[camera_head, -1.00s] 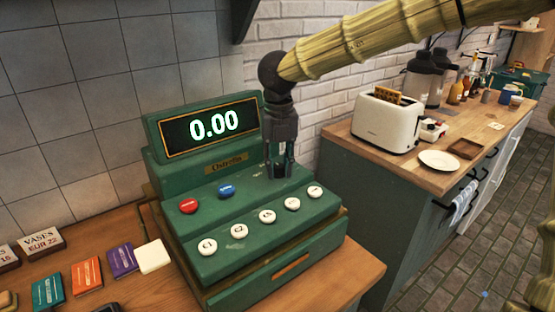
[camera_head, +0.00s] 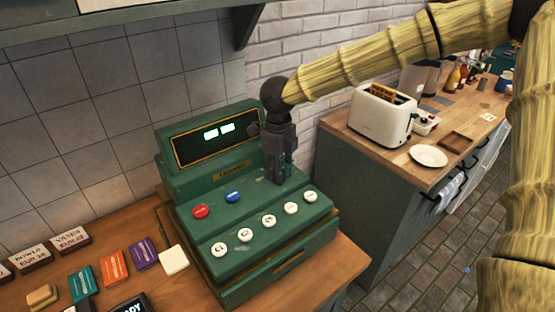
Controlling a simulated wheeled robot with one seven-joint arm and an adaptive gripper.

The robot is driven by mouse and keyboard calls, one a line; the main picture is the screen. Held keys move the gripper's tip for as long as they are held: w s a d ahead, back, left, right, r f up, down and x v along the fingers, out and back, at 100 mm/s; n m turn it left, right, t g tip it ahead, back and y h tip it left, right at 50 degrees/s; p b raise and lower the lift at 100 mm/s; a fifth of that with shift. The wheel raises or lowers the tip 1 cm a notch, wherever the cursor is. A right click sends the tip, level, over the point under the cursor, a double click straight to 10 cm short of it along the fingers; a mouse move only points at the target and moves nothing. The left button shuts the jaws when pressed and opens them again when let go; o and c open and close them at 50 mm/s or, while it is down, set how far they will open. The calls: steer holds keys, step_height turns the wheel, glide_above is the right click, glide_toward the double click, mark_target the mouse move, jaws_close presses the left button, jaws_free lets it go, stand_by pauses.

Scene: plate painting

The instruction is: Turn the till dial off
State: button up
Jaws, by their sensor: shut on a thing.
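The green till (camera_head: 255,228) stands on the wooden counter. Its display (camera_head: 216,136) shows two small pale-green lit blocks instead of clear digits. A red button (camera_head: 200,212) and a blue button (camera_head: 233,196) sit on its upper step, with a row of round white keys below. My dark gripper (camera_head: 278,180) points down at the right end of the upper step, right of the blue button. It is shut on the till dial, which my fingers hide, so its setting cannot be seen.
Coloured cards and a white block (camera_head: 173,261) lie left of the till. A second counter at the right holds a white toaster (camera_head: 382,115), a white plate (camera_head: 428,156) and a wooden tray (camera_head: 455,142). A green shelf (camera_head: 130,22) hangs above. Tiled floor lies between.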

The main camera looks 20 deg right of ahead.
steer(key=shift+r+n+p, duration=0.1)
steer(key=shift+n+p, duration=0.9)
steer(key=shift+p, duration=0.2)
steer(key=o, duration=1)
steer(key=shift+o, duration=0.2)
step_height(320, 180, up, 12)
